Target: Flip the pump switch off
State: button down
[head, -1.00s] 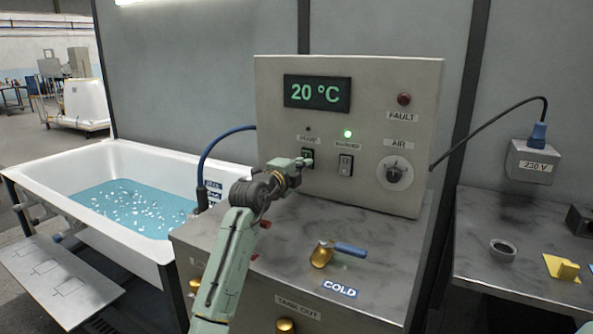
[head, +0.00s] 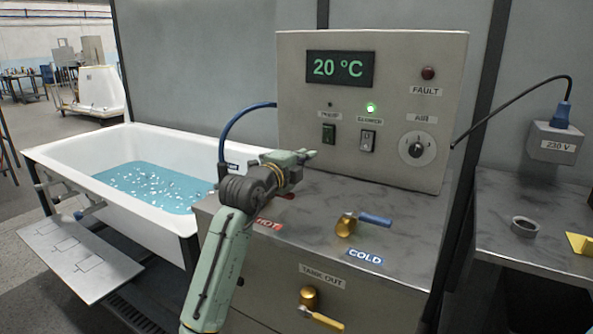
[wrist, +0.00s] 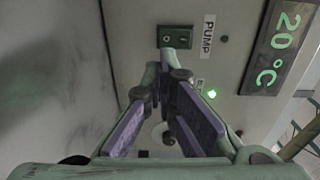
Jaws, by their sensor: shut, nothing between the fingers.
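The pump switch (head: 329,134) is a dark green rocker on the grey control panel (head: 290,95), left of the blower switch (head: 368,141). The small lamp (head: 330,104) above the pump switch is dark. The lamp above the blower switch (head: 370,108) glows green. In the wrist view the pump switch (wrist: 175,37) sits beside its PUMP label (wrist: 208,36), just beyond the fingertips. My gripper (head: 308,154) is shut and empty, below and left of the switch in the head view, and appears apart from it. The wrist view also shows its fingers (wrist: 168,75). The rocker's tilt is too small to tell.
The display (head: 340,69) reads 20 °C. The air knob (head: 417,149) is at the panel's right. A blue-handled cold valve (head: 360,221) stands on the cabinet top. The bathtub (head: 68,157) with blue water is at left. A grey ring (head: 525,226) lies on the right table.

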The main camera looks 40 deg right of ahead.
jog(key=shift+v, duration=1.55)
jog(key=shift+f, duration=0.1)
